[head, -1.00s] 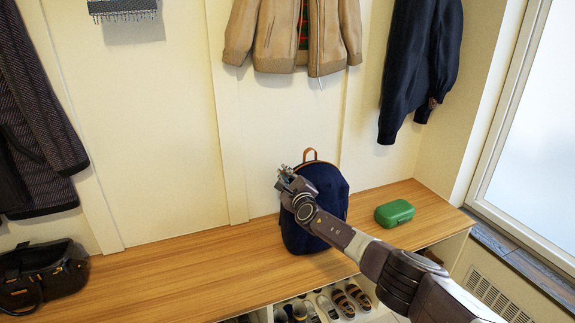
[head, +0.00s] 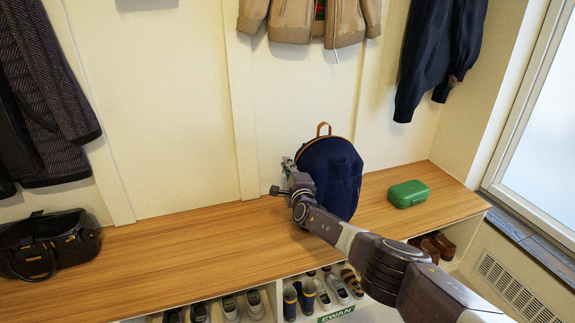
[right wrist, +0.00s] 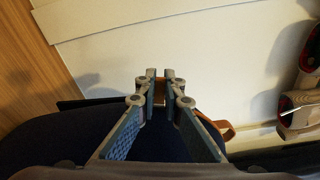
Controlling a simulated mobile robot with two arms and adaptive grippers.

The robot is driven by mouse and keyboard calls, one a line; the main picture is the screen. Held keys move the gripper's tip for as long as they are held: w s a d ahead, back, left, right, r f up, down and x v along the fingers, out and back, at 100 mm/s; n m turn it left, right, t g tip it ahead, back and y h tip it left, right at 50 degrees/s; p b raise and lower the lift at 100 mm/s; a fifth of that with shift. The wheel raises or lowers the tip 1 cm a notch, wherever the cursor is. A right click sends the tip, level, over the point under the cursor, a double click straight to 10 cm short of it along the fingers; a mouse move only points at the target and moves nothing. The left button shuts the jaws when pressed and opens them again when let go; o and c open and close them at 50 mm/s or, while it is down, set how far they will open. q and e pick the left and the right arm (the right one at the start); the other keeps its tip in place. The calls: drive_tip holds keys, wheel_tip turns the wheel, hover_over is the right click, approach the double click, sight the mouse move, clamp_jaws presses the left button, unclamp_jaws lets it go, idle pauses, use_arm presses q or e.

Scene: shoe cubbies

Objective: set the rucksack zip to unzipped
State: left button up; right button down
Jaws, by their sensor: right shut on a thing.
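The navy rucksack (head: 338,172) stands upright on the wooden bench against the wall. It has a tan top handle (head: 323,129), and a tan-orange zip line curves over its top edge. My right gripper (head: 287,163) is at the rucksack's left side, below the top. In the right wrist view the fingertips (right wrist: 161,76) are nearly together on a small tan-brown piece, which looks like the zip pull (right wrist: 160,87). The dark rucksack (right wrist: 60,143) and its handle (right wrist: 223,129) also show there. My wrist hides part of the rucksack's lower left side. My left gripper is out of view.
A green box (head: 408,194) sits on the bench (head: 200,252) right of the rucksack, and a black bag (head: 48,245) sits at the far left. Shoes fill the cubbies below. Jackets hang above. The bench between bag and rucksack is clear.

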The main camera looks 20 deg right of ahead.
drive_tip(key=shift+d, duration=0.15)
drive_tip(key=c, duration=2)
unclamp_jaws()
drive_tip(key=shift+f, duration=0.1)
drive_tip(key=shift+s+a, duration=0.15)
drive_tip(key=shift+s, duration=1.7)
drive_tip(key=shift+s+a, duration=0.1)
drive_tip(key=shift+s, duration=1.75)
